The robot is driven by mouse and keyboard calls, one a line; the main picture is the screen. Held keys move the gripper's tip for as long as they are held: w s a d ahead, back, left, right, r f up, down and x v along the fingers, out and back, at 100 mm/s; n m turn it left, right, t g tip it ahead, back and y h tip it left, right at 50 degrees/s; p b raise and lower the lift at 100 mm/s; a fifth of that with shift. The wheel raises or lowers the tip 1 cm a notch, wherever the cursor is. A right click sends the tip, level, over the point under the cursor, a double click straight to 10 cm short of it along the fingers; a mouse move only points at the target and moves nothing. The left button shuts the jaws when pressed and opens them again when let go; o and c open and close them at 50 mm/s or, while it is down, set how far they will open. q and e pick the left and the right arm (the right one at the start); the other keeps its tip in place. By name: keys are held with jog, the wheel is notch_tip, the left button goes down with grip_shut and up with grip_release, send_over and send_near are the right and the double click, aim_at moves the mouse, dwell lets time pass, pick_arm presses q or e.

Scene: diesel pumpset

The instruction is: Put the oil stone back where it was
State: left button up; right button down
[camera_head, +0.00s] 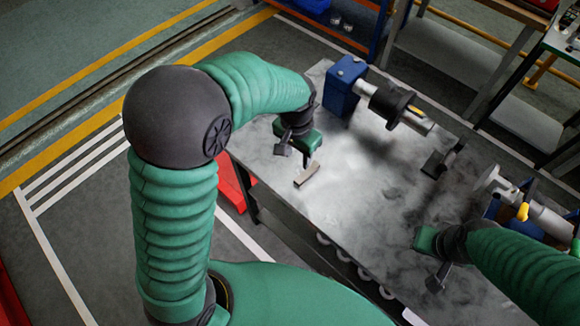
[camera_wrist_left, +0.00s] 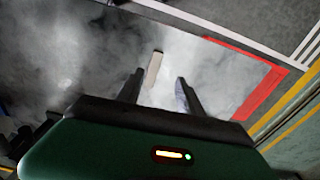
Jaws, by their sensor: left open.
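The oil stone (camera_head: 307,174) is a small, pale grey-brown bar lying on the grey metal table (camera_head: 330,215), near its left edge. My left gripper (camera_head: 294,156) is just behind it, above the table, open and empty.
A blue-ended pump assembly (camera_head: 346,85) stands at the back of the table, and another grey and blue unit (camera_head: 525,208) at the right. A dark block (camera_head: 437,164) lies between. The table's middle is clear. A red object (camera_head: 232,184) is below the left edge.

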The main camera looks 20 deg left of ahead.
pick_arm(q)
jog(key=s+a+n+t, duration=0.1)
jog(key=s+a+n, duration=0.2)
jog(key=s, duration=0.8)
jog(key=shift+s+a+f+t, duration=0.3)
jog(key=shift+s+f+t, duration=0.05)
jog(key=shift+t, duration=0.05)
